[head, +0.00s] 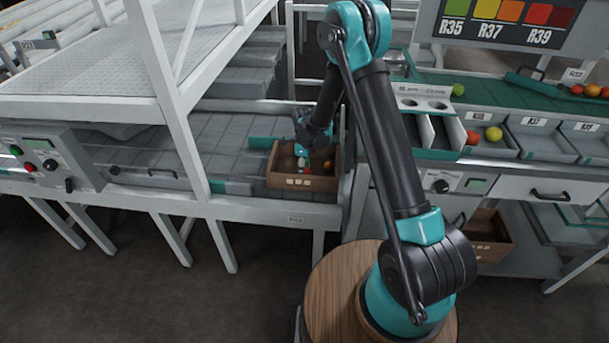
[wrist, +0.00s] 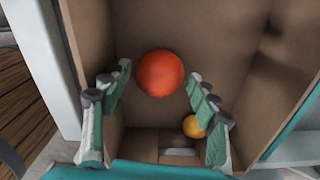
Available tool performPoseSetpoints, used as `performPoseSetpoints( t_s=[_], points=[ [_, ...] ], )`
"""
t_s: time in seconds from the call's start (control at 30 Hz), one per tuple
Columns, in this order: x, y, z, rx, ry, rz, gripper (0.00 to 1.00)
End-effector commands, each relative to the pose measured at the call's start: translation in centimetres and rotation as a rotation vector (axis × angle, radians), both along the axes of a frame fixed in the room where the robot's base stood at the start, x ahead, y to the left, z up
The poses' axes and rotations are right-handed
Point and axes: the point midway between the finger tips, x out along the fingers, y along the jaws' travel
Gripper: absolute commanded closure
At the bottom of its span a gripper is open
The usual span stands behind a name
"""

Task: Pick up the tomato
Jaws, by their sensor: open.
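A red-orange tomato (wrist: 160,74) lies on the floor of a brown cardboard box, near the middle of the wrist view. A smaller yellow-orange tomato (wrist: 193,126) lies in the same box, close to the right finger. My gripper (wrist: 160,90) is open, with its fingers spread to the left and right of the red-orange tomato and apart from it. The arm hides part of the box there.
The box stands on a grey conveyor (head: 150,155) with a white frame post (head: 172,110) to its left. At right, a sorting bench holds a green belt (head: 490,90), grey bins (head: 540,140) and several loose tomatoes. In the wrist view the box walls rise close around the fingers.

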Motion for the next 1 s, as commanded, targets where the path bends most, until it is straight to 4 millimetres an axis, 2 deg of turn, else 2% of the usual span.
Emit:
performPoseSetpoints(
  t_s=[0.13,0.4,0.6,1.0],
  points=[
    [0.00,0.00,-1.21,0.000,0.000,0.000,0.40],
    [-0.02,-0.02,-1.37,0.000,0.000,0.000,0.41],
    [-0.02,-0.02,-1.36,0.000,0.000,0.000,0.64],
    [-0.01,-0.01,-0.99,0.000,0.000,0.000,0.64]
  ],
)
